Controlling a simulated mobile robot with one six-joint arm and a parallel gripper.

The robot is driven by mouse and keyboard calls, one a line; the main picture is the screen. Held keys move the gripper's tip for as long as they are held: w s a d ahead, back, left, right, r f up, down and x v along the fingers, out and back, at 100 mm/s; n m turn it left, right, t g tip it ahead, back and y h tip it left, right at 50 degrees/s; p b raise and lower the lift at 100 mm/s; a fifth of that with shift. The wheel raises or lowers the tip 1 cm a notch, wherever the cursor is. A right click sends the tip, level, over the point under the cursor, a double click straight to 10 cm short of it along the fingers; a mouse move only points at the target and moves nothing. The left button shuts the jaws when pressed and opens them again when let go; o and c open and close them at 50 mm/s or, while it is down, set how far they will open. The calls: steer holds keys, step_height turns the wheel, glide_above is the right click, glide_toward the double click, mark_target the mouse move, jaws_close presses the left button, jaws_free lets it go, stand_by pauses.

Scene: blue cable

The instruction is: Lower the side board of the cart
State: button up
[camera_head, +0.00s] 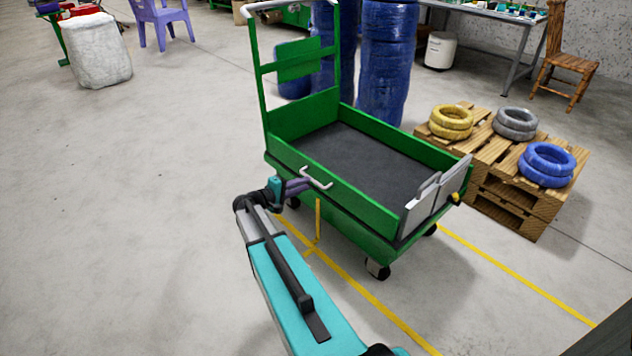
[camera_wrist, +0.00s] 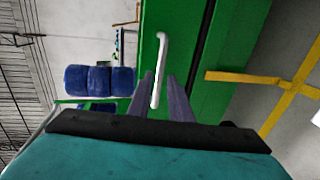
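The green cart (camera_head: 330,135) has a dark grey bed. Its near side board (camera_head: 350,200) stands upright and carries a white bar handle (camera_head: 317,178). My gripper (camera_head: 298,186) is at this board, by the left end of the handle. In the wrist view the handle (camera_wrist: 161,65) lies between the two purple fingers of my gripper (camera_wrist: 163,90), with gaps at both sides, so the fingers are open. The green board (camera_wrist: 185,55) is behind them. I cannot tell how far the fingertips reach around the bar.
Grey panels (camera_head: 434,202) stand at the cart's right end. Pallets (camera_head: 510,195) with yellow, grey and blue coils stand to the right. Blue wrapped rolls (camera_head: 388,65) are behind the cart.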

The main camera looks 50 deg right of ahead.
mark_target(313, 179)
steer(key=shift+b+x, duration=0.5)
steer(key=shift+x, duration=2.35)
jaws_close()
